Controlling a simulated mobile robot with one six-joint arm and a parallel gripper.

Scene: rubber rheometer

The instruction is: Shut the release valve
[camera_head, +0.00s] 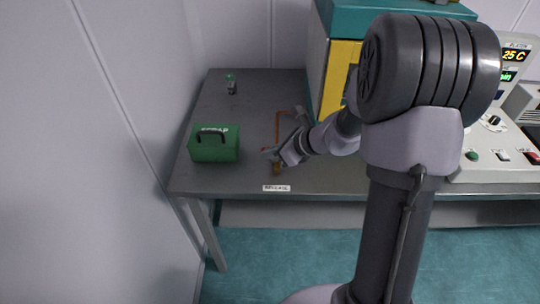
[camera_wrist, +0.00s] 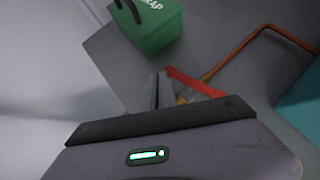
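The release valve has a red lever handle (camera_wrist: 195,82) and a brass body at the end of a copper pipe, near the table's front edge. In the head view its brass body (camera_head: 277,169) shows just behind the RELEASE label (camera_head: 277,188). My gripper (camera_head: 271,155) is low over the table, right at the valve. In the wrist view the dark fingers of my gripper (camera_wrist: 160,88) show close together beside the red handle, to its left. The palm hides part of the valve. I cannot tell whether the fingers touch the handle or how far they are apart.
A green SCRAP box (camera_head: 214,144) stands on the grey table (camera_head: 225,108) left of the valve. A small bottle-like item (camera_head: 231,84) stands farther back. The copper pipe (camera_head: 278,125) runs toward the yellow and teal machine (camera_head: 340,70). A control panel (camera_head: 500,150) is at right.

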